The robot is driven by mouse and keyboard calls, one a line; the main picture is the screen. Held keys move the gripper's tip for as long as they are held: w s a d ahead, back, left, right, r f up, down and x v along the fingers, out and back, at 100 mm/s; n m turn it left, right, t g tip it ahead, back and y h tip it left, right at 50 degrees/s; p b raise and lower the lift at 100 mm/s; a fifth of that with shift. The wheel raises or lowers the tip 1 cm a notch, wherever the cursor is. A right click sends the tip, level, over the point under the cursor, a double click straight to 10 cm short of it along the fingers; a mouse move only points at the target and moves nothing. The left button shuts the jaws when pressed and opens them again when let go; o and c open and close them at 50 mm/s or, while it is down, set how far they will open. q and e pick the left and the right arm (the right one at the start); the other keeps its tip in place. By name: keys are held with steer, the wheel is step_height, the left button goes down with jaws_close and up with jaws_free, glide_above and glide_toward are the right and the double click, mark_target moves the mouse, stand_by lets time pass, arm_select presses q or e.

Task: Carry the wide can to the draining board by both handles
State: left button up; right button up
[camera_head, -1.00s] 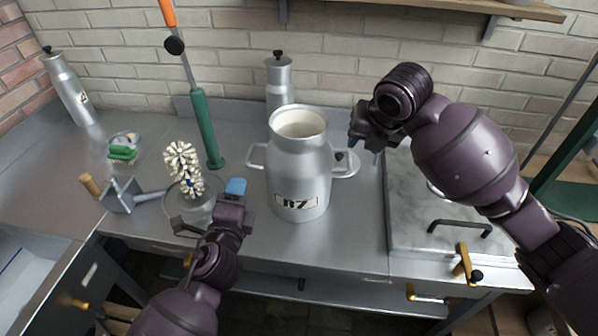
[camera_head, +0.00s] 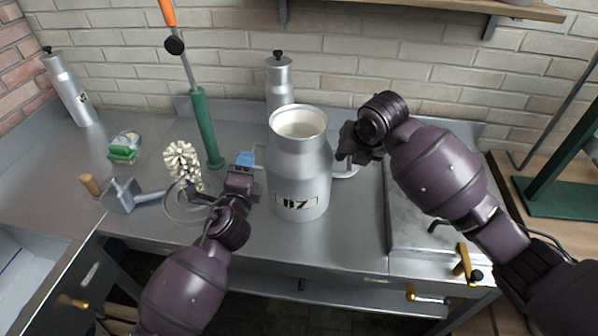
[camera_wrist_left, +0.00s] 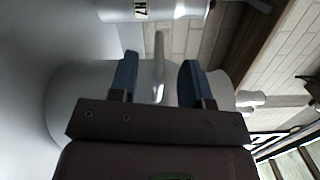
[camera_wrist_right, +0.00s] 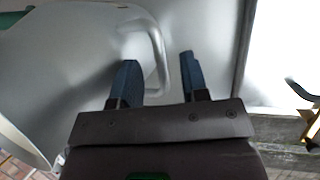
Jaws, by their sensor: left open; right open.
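The wide can (camera_head: 299,170), a grey metal churn with an open top and a "17"-like label, stands upright on the counter. My left gripper (camera_head: 246,162) is open at its left side. In the left wrist view the left handle (camera_wrist_left: 159,62) shows between the blue fingers. My right gripper (camera_head: 346,150) is open at the can's right side. The right handle (camera_head: 347,173) partly shows below it; in the right wrist view this handle (camera_wrist_right: 158,55) lies between the fingertips. I cannot tell for sure which surface is the draining board.
A white bristle brush (camera_head: 183,162), a grey scoop (camera_head: 122,194) and a green brush (camera_head: 123,153) lie left. A green pole tool (camera_head: 205,130) and a slim can (camera_head: 279,80) stand behind. A sink (camera_head: 30,262) is lower left, a panel (camera_head: 412,225) right.

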mark_target(350, 158)
arm_select(q)
steer(key=shift+w+d, duration=0.15)
steer(key=shift+w, duration=1.45)
arm_select(e)
steer(key=shift+x, duration=1.6)
arm_select(q)
jaws_close()
arm_select(e)
jaws_close()
steer(key=shift+w, duration=0.1)
